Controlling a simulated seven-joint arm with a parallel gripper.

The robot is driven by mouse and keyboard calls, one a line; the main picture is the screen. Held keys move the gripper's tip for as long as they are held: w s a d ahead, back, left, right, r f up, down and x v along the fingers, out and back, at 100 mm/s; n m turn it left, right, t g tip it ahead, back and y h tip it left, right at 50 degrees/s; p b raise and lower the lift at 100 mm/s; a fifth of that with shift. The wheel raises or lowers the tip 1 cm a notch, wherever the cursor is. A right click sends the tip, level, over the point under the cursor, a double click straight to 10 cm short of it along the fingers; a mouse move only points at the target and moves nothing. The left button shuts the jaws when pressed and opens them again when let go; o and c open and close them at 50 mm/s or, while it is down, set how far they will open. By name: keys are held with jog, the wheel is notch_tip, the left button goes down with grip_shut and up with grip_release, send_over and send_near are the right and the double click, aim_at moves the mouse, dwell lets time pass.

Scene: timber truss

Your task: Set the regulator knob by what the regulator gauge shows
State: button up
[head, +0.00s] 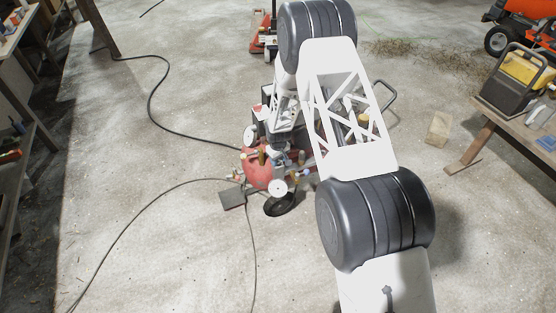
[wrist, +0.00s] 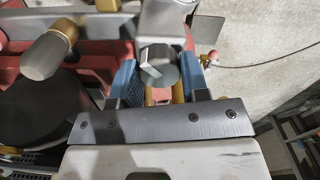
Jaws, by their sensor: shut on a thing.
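The red compressor (head: 257,170) stands on the floor near the middle of the head view, partly hidden by my arm. In the wrist view, my gripper (wrist: 158,82) has its two blue fingers on either side of a grey round knob (wrist: 160,66), which I take to be the regulator knob. The fingers are shut on it, and brass fittings show just below it. In the head view, two pale round discs (head: 277,187) show at the compressor's front and left. I cannot tell whether either is the regulator gauge, and no needle or reading can be made out.
Another grey cylinder with a brass end (wrist: 48,53) stands left of my fingers. A black hose (head: 153,100) runs over the floor from the compressor. A wooden bench (head: 500,128) with a yellow-black machine is at right, shelving (head: 20,100) at left. Floor in front is mostly clear.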

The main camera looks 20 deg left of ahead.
jog(key=shift+m, duration=0.5)
jog(key=m, duration=0.8)
jog(key=shift+m, duration=0.3)
dwell(0.3)
jog(key=o, duration=0.9)
jog(key=shift+r, duration=0.2)
jog(key=shift+r, duration=3.75)
